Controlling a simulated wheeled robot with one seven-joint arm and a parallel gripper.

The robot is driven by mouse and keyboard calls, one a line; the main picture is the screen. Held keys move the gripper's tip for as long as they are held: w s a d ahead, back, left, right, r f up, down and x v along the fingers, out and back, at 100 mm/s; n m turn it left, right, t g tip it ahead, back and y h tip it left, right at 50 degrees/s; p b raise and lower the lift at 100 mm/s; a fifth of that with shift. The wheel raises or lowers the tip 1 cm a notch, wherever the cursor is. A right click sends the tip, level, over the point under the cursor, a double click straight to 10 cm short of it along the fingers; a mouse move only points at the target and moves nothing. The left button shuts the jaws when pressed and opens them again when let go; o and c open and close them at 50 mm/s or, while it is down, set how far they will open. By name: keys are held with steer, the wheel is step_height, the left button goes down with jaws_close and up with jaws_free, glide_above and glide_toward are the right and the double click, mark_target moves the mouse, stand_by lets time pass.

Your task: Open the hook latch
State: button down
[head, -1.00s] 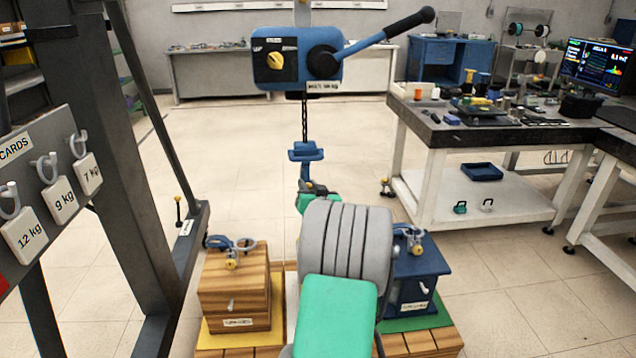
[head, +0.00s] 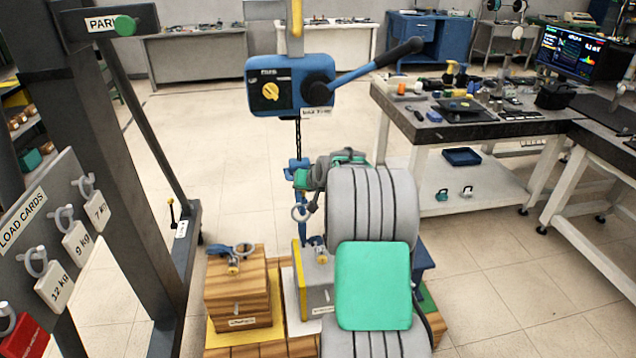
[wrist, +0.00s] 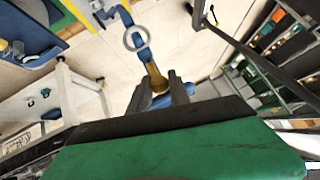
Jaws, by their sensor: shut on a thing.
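A blue hoist hook (head: 297,165) hangs on a chain below the blue hoist box (head: 262,90) in the head view. My gripper (head: 303,180) is at the hook, partly hidden by my grey and green arm. In the wrist view my gripper's dark fingers (wrist: 160,88) are on either side of a yellow latch piece (wrist: 154,74) below a blue part of the hook (wrist: 138,38). The jaws are shut on this piece. Whether the latch is open cannot be told. A pale ring (head: 298,213) is close below the gripper.
A wooden block (head: 238,295) and a grey block with a yellow side (head: 313,278) stand below on the pallet. A dark frame with load cards (head: 75,240) is on the left. A workbench (head: 470,115) is at right.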

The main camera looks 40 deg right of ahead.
steer(key=shift+s+f, duration=0.15)
steer(key=shift+f, duration=0.15)
steer(key=c, duration=1.6)
jaws_free()
steer(key=shift+c, duration=0.2)
steer(key=o, duration=0.4)
steer(key=shift+r, duration=0.3)
steer(key=shift+d, duration=0.1)
steer(key=b+v, duration=0.1)
steer(key=v, duration=0.6)
steer(key=shift+s+r, duration=0.25)
